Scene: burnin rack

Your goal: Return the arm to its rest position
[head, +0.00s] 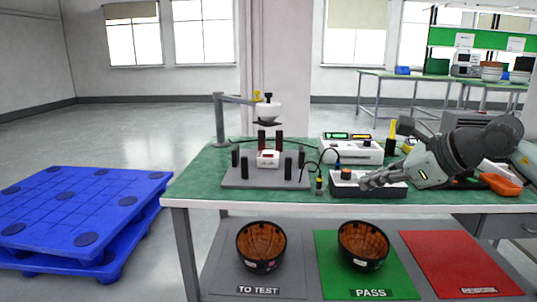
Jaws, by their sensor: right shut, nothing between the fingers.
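My right gripper (372,183) reaches in from the right over the green-topped bench (210,180). My right arm extends back to the right edge of the view. My left gripper does not show.
A grey test fixture (240,178) with posts stands on the bench, beside an instrument (350,150). Dark bowls stand below on the TO TEST mat (225,275) and PASS mat (330,285); the red REWORK mat (465,260) is bare. Blue pallets (80,215) lie left.

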